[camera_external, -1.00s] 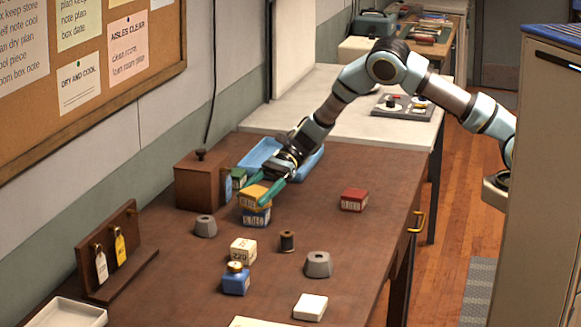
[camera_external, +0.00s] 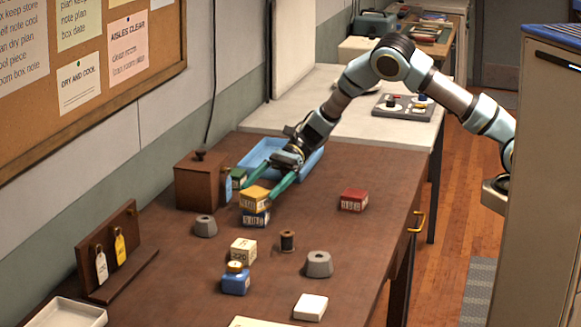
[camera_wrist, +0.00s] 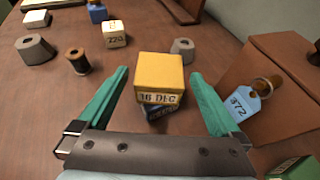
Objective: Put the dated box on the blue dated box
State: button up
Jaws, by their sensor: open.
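A yellow dated box (camera_external: 255,198) sits on top of a blue dated box (camera_external: 256,218) on the brown table, turned slightly against it. In the wrist view the yellow box (camera_wrist: 160,80) shows a label reading "16 DEC", and the blue box (camera_wrist: 158,111) is mostly hidden beneath it. My gripper (camera_external: 270,189) is open just behind the stack. In the wrist view its green fingers (camera_wrist: 158,78) stand apart on both sides of the yellow box, with gaps visible. A red dated box (camera_external: 353,200) stands to the right on the table.
A brown wooden box (camera_external: 200,183) with a tag and a green box (camera_external: 238,178) are left of the stack. A blue tray (camera_external: 265,150) lies behind it. Grey weights (camera_external: 319,264), a spool (camera_external: 287,240), a cream box (camera_external: 243,251) and a blue ink bottle (camera_external: 236,280) stand in front.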

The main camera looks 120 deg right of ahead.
jog(key=b+v, duration=0.2)
jog(key=v, duration=0.7)
notch_tip(320, 180, up, 4)
jog(key=m+h, duration=0.5)
jog(key=m, duration=0.7)
send_over(264, 191)
jog(key=shift+r+t, duration=0.25)
jog(key=shift+t, duration=0.15)
jog(key=s+a+f+m+g+h, duration=0.1)
jog(key=s+a+f+m+g, duration=0.15)
jog(key=a+m, duration=0.45)
jog(key=s+a+f+m+g+h, duration=0.1)
jog(key=s+a+m+g, duration=0.1)
jog(key=s+a+m, duration=0.4)
jog(key=s+a+f+m+g, duration=0.1)
jog(key=s+a+m+g, duration=0.15)
jog(key=a+m, duration=0.6)
jog(key=s+a+f+m+g+y, duration=0.1)
jog(key=s+a+f+m+g, duration=0.2)
jog(key=s+a+m, duration=0.5)
jog(key=s+a+g, duration=0.1)
jog(key=s+a, duration=0.3)
jog(key=s, duration=0.1)
jog(key=shift+s+g+y, duration=0.2)
jog(key=shift+g+y, duration=0.2)
